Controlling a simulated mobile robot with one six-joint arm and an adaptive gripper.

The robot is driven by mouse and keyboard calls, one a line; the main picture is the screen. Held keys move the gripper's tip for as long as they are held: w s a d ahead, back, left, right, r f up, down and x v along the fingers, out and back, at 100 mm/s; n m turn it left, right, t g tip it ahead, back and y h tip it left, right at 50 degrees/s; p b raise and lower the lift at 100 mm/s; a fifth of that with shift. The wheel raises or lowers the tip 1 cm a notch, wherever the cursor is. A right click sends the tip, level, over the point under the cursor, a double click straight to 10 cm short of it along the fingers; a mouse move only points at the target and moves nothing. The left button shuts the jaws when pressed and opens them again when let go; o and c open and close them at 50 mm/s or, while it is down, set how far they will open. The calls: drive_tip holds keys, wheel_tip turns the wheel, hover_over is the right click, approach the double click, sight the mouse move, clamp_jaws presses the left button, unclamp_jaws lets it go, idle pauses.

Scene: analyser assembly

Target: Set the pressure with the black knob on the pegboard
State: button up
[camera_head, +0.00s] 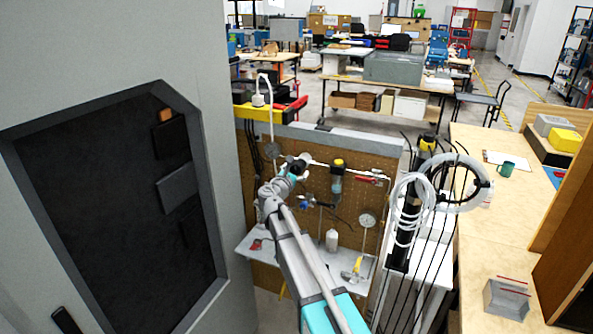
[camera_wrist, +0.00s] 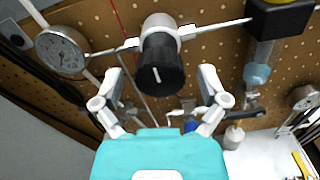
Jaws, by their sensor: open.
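The black knob (camera_wrist: 160,68) sits under a silver regulator body on the pegboard (camera_wrist: 205,72) in the wrist view. A pale mark shows on its face. My gripper (camera_wrist: 161,90) is open, with one finger to the left of the knob and one to the right. The fingers look apart from the knob. A round pressure gauge (camera_wrist: 62,50) is at the left of the wrist view; its reading is too small to tell. In the head view my gripper (camera_head: 298,165) is at the pegboard (camera_head: 352,238), and my arm hides part of the board.
A filter with a clear bowl (camera_wrist: 258,72) hangs right of the knob, and another gauge (camera_wrist: 303,98) is further right. A shelf (camera_head: 262,246) juts out below. A grey cabinet (camera_head: 228,215) stands left; a post with coiled hoses (camera_head: 408,215) stands right.

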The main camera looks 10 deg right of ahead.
drive_tip(key=shift+w+d, duration=0.15)
drive_tip(key=shift+w, duration=0.1)
drive_tip(key=c, duration=1.1)
drive_tip(key=shift+c, duration=0.2)
